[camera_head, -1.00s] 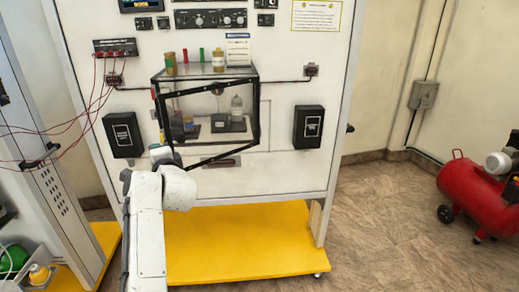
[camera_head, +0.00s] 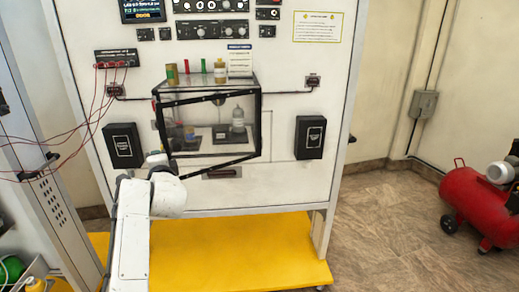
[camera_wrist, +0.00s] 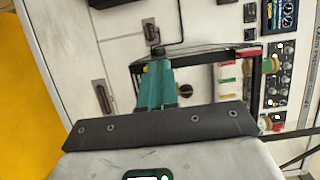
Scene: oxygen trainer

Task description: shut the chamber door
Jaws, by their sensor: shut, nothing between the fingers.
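The chamber is a clear box (camera_head: 214,78) on the front of the white panel. Its door (camera_head: 210,98) has a black frame and stands ajar, with its left side swung out towards me and its right side at the box edge. In the wrist view a dark frame edge with a red piece (camera_wrist: 250,51) crosses behind my gripper (camera_wrist: 157,66). The teal fingers are together with nothing between them. I cannot tell whether they touch the frame. In the head view my arm hides the fingers, near the door's lower left.
Small bottles (camera_head: 220,71) stand on the chamber top, and a clear bottle (camera_head: 238,119) is inside. Black boxes (camera_head: 124,146) (camera_head: 309,137) flank the chamber. Red cables (camera_head: 95,105) hang at left. A yellow base (camera_head: 235,255) lies below. A red compressor (camera_head: 478,202) stands at right.

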